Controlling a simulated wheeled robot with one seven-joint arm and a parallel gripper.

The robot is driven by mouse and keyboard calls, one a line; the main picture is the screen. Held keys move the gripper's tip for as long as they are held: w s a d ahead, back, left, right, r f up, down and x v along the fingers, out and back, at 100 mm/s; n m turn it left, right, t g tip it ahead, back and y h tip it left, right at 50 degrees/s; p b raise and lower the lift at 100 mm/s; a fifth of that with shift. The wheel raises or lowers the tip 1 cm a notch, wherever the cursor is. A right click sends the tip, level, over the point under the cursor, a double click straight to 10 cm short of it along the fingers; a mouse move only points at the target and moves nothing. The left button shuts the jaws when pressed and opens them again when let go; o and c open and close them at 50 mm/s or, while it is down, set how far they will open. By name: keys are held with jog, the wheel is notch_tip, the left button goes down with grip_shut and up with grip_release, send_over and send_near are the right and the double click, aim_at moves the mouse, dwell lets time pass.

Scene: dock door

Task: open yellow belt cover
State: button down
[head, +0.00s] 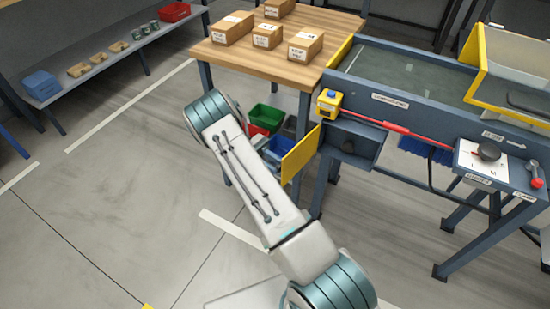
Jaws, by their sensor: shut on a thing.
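A yellow panel (301,153) stands out at an angle from the left side of a small dark blue box (352,141) below the conveyor; the box front is uncovered and shows a black knob (348,146). A larger yellow-edged guard (474,64) sits over the right part of the belt (405,68). I cannot tell from this view which of these is the belt cover. My arm reaches up from the bottom middle and bends left of the panel. My gripper is not visible; my own arm hides the space behind it, beside the panel's left edge.
A wooden table (262,56) with several cartons stands behind my arm. Green and red bins (265,118) sit under it. A red bar (395,128) runs along the conveyor from a yellow box (329,101) to a control plate (484,165). The left floor is clear.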

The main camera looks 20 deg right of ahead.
jog(key=shift+d, duration=0.1)
jog(key=c, duration=1.2)
grip_release()
jog(key=shift+c, duration=0.2)
jog(key=shift+r, duration=0.1)
jog(key=s+d+r+p, duration=0.4)
jog(key=s+d+r, duration=0.3)
jog(key=d+r, duration=0.2)
jog(key=shift+s+r, duration=0.2)
jog(key=shift+r, duration=0.75)
jog(key=shift+c, duration=0.3)
